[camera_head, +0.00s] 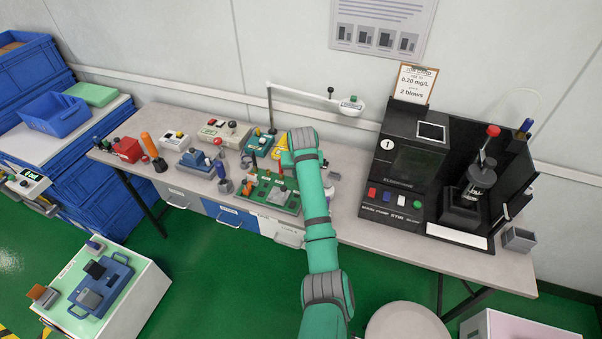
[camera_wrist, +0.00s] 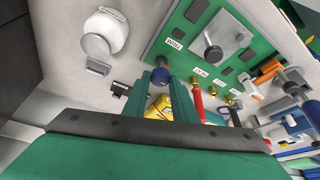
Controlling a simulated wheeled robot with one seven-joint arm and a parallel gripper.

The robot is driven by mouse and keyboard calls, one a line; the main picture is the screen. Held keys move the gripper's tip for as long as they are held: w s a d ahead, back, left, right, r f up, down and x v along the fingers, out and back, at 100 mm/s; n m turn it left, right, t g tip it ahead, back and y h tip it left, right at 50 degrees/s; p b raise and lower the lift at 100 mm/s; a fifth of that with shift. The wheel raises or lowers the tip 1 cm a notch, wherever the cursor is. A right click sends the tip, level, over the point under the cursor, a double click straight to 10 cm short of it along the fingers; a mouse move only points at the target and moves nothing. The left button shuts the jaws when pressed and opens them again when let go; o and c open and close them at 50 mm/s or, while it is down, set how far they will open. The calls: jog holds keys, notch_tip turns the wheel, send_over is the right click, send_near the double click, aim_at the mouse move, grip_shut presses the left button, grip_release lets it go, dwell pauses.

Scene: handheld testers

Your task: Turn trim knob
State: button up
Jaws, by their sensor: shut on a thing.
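The green test board (camera_head: 262,202) lies on the bench in the head view, partly behind my arm. How the knob joins the board is hidden. In the head view my arm hides the fingertips.
A red-handled probe (camera_wrist: 197,100) is close beside my fingers. A yellow device (camera_head: 281,146) sits behind the board. The black tester (camera_head: 410,165) stands to the right, and several small devices crowd the bench at left. Some bare bench (camera_head: 345,165) lies right of my arm.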

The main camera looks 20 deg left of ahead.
jog(key=m, duration=0.1)
jog(key=m+h, duration=0.1)
jog(key=m, duration=0.1)
jog(key=shift+s+a+m+h, duration=0.15)
jog(key=shift+a+m+h, duration=0.15)
jog(key=shift+m, duration=0.1)
jog(key=m, duration=0.2)
jog(key=m+h, duration=0.1)
jog(key=m, duration=0.1)
jog(key=shift+a+m+h, duration=0.15)
jog(key=shift+m+h, duration=0.15)
jog(key=m, duration=0.2)
jog(key=m+g+h, duration=0.1)
jog(key=m, duration=0.1)
jog(key=shift+w+a, duration=0.15)
jog(key=shift+w, duration=0.05)
jog(key=shift+w+m+g+h, duration=0.1)
jog(key=shift+m+g+h, duration=0.45)
jog(key=shift+m, duration=1.05)
jog(key=o, duration=1)
jog(key=shift+o, duration=0.2)
jog(key=shift+r, duration=0.15)
